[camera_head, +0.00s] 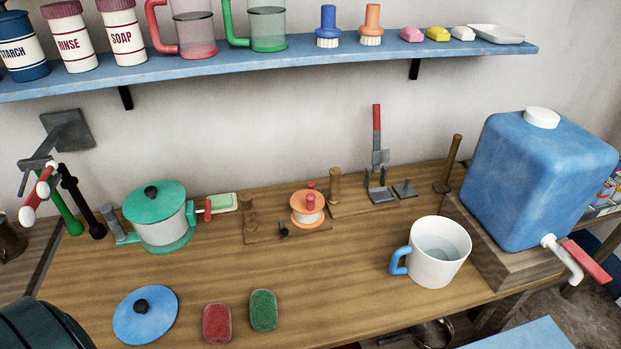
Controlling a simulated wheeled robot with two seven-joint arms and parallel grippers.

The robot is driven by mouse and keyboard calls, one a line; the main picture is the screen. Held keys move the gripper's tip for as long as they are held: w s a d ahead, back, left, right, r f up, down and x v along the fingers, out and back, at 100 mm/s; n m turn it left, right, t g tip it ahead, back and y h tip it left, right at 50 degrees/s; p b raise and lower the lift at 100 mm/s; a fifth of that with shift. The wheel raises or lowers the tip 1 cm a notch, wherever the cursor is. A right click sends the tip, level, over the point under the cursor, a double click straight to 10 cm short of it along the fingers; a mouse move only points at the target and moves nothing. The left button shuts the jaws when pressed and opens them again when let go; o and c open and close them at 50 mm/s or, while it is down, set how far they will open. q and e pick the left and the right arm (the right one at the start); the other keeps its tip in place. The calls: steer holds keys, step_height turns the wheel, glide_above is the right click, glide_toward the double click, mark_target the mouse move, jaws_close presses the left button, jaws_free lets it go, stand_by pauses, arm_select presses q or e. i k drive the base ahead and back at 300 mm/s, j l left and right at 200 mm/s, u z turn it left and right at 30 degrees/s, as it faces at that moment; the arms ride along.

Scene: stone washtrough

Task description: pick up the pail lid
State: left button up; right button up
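A round blue lid (145,315) with a black knob lies flat on the wooden worktop at the front left. A second lid, green with a black knob (152,192), sits on a white and green pot (163,230) behind it. The frame does not settle which of the two is the pail lid. A white mug-shaped vessel (440,268) with a blue handle holds water and stands uncovered at the right. Neither of my grippers is in view.
Red (217,323) and green (263,310) blocks lie right of the blue lid. A blue tank (530,185) with a tap stands at the right. An orange spool (308,208) is mid-table. A loaded blue shelf (280,62) hangs above. The worktop's front middle is clear.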

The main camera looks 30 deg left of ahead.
mark_target(147, 313)
steer(key=u, duration=1.55)
steer(key=k+l, duration=0.25)
steer(key=l, duration=0.15)
steer(key=k+l, duration=0.25)
steer(key=l, duration=0.15)
